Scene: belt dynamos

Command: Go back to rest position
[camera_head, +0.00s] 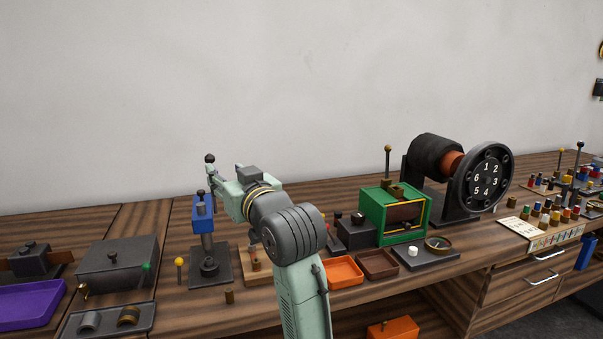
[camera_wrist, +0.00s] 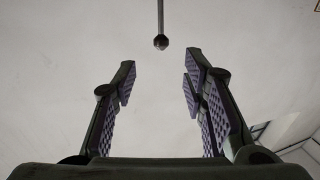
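My gripper (camera_head: 214,178) is raised above the bench at the left of centre in the head view, next to the blue block (camera_head: 203,215) of a small stand. In the wrist view its two padded fingers (camera_wrist: 160,80) are spread wide with nothing held between them. A dark ball knob (camera_wrist: 160,42) on a thin rod shows past the fingertips, midway between them and apart from both. A black knob (camera_head: 209,158) also stands just above the gripper in the head view. My wrist and forearm hide part of the bench behind them.
A dark box (camera_head: 117,265) and purple tray (camera_head: 28,305) lie left. An orange tray (camera_head: 345,272), green-framed box (camera_head: 380,218) and large numbered dial (camera_head: 487,180) stand right. Several small coloured pegs (camera_head: 552,215) stand at far right. The space above the bench towards the wall is mostly clear.

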